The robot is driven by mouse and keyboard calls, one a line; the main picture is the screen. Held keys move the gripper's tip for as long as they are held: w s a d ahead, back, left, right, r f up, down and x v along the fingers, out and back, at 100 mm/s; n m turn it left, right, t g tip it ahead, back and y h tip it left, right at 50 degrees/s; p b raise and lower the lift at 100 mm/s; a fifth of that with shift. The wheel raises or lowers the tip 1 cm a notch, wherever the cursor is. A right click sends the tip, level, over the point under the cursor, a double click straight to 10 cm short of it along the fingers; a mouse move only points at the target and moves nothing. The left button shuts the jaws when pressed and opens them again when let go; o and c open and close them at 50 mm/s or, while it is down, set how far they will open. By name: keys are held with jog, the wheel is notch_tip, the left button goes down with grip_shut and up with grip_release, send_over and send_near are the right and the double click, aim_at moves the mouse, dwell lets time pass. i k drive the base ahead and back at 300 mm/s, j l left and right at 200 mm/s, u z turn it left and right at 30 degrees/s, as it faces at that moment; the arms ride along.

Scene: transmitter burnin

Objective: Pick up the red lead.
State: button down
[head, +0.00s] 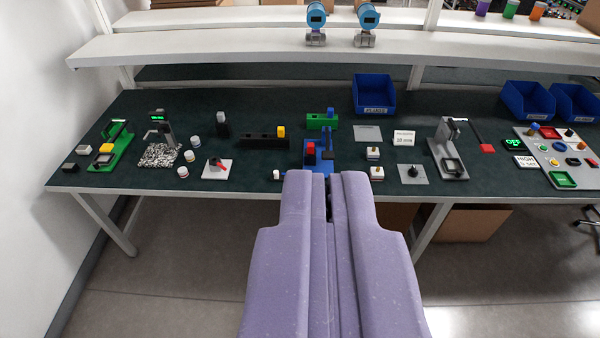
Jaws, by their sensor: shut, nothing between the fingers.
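My gripper (326,185) reaches in from the bottom centre, its two purple fingers together and empty. Its tips are just in front of the blue fixture (322,163) at the bench's front edge and overlap part of it. No piece is plainly a red lead; several red parts show. A red block (310,150) is on the blue fixture, just beyond my fingertips. A small red lever-like part (217,163) is on a white plate (217,172) to the left. A red square (487,148) lies at the end of a dark strip on the right.
The dark green bench (260,115) is crowded with small fixtures. A grey stand (448,150) and a button panel (570,155) are at right, a green stand (110,145) at left. A blue bin (374,93) is at the back, below a white shelf (220,42).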

aim_at(310, 145)
jog(key=i+j, duration=0.15)
jog(key=i, duration=0.45)
jog(key=i+j, duration=0.1)
jog(key=i, duration=0.5)
jog(key=i+j, duration=0.15)
jog(key=i, duration=0.45)
jog(key=i+j, duration=0.15)
jog(key=i, duration=0.45)
jog(key=i+j, duration=0.1)
jog(key=i, duration=0.5)
jog(key=z, duration=0.05)
